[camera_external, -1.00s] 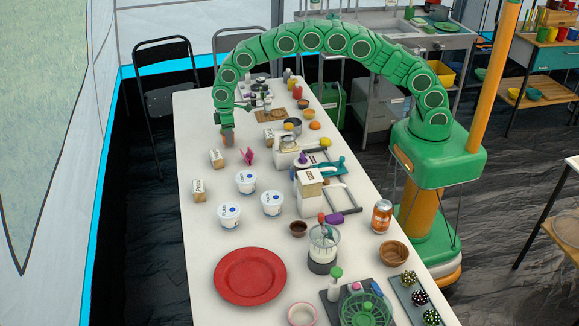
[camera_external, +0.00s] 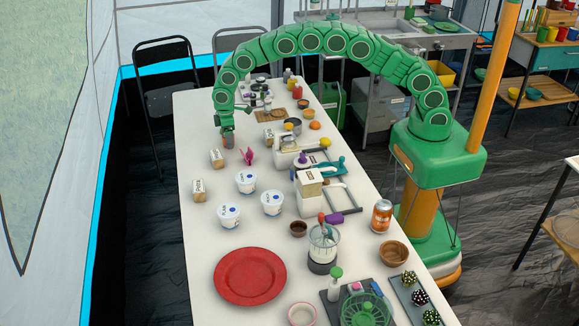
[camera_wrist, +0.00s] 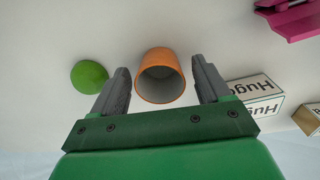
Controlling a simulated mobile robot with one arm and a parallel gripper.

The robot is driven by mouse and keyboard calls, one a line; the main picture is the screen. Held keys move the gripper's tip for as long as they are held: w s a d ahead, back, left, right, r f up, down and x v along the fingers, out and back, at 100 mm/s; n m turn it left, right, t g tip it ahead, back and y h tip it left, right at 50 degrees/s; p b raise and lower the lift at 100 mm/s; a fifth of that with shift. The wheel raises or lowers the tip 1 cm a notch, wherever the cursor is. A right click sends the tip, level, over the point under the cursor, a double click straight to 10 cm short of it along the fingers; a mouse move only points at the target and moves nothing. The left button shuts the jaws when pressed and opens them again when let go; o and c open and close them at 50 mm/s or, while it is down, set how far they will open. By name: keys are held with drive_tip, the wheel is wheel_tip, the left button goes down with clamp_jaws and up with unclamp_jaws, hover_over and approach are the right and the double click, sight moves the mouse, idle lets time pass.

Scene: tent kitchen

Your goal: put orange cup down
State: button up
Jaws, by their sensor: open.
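The orange cup (camera_wrist: 160,73) is on the white table in the wrist view, with its round opening facing the camera. My gripper (camera_wrist: 160,84) is open, with one dark finger on each side of the cup. A gap shows between each finger and the cup wall. In the external view my gripper (camera_external: 227,133) points down at the far left part of the table. The cup is small and mostly hidden by the fingers there.
A green round item (camera_wrist: 89,77) lies left of the cup. A lettered box (camera_wrist: 257,98) and a magenta item (camera_wrist: 292,18) are to the right. In the external view, white tubs (camera_external: 245,182) and a red plate (camera_external: 250,276) stand nearer. The table's left edge is close.

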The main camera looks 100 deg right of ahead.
wheel_tip(320, 180, up, 12)
drive_tip(key=s+a+r, duration=0.8)
drive_tip(key=s+r, duration=0.2)
drive_tip(key=s+a+r+g, duration=0.1)
drive_tip(key=s+a+r, duration=0.25)
drive_tip(key=s, duration=0.35)
drive_tip(key=s+a+r, duration=0.3)
drive_tip(key=s+a, duration=0.1)
drive_tip(key=s, duration=0.4)
drive_tip(key=s+a, duration=0.3)
drive_tip(key=s, duration=1.3)
drive_tip(key=s+a+f, duration=0.1)
drive_tip(key=s+a, duration=0.3)
drive_tip(key=s, duration=1.2)
drive_tip(key=shift+g, duration=0.4)
